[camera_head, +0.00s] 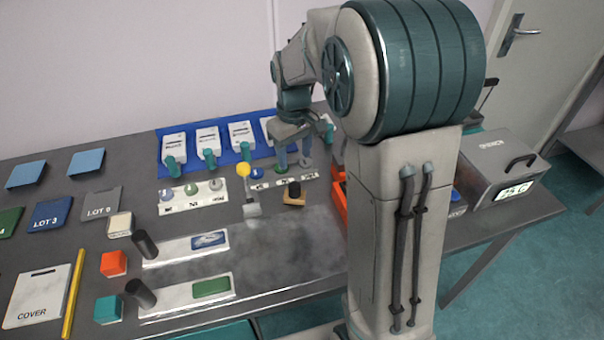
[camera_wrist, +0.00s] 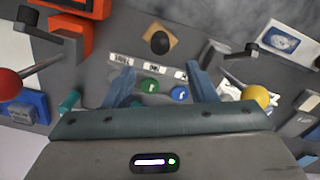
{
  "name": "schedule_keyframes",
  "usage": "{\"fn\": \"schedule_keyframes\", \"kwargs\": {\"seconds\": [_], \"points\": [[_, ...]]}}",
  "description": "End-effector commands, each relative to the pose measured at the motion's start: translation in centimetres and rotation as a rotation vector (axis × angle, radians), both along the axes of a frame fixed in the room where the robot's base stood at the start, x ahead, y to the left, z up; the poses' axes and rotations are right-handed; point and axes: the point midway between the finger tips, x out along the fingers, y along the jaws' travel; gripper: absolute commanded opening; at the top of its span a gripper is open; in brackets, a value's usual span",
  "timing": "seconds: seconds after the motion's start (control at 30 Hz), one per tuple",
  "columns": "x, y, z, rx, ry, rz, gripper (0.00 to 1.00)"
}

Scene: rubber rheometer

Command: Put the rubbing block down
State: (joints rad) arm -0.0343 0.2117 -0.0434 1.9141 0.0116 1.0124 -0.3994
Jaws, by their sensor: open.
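The rubbing block, as I take it, is a tan wooden block (camera_head: 294,200) with a black knob on top. It rests on the grey table, apart from my gripper; the wrist view shows it from above (camera_wrist: 147,51). My gripper (camera_head: 293,161) is open, with nothing held between its fingers. It is above the back of the table, behind the block, over a white labelled strip (camera_head: 311,176). In the wrist view the two blue-grey fingers (camera_wrist: 163,88) stand apart, with green and blue round pieces on the strip showing between them.
A yellow-ball lever (camera_head: 243,171) stands left of the block. An orange-red bin (camera_head: 340,203) is to its right, partly hidden by my arm. White devices (camera_head: 208,138) on a blue mat line the back. The smudged table area (camera_head: 290,240) in front of the block is clear.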

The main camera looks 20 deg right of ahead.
Motion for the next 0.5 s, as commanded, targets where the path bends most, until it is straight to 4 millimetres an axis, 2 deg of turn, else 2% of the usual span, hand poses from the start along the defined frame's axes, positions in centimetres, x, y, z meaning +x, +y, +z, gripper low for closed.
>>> {"fn": "schedule_keyframes", "kwargs": {"seconds": [0.17, 0.3, 0.5], "points": [[-3.5, 0.0, 2.4, 0.006, -0.049, -0.061, 0.52], [-8.1, 0.0, 4.1, 0.015, -0.104, -0.142, 0.52], [-14.5, 0.1, 4.9, 0.031, -0.182, -0.257, 0.52]]}}
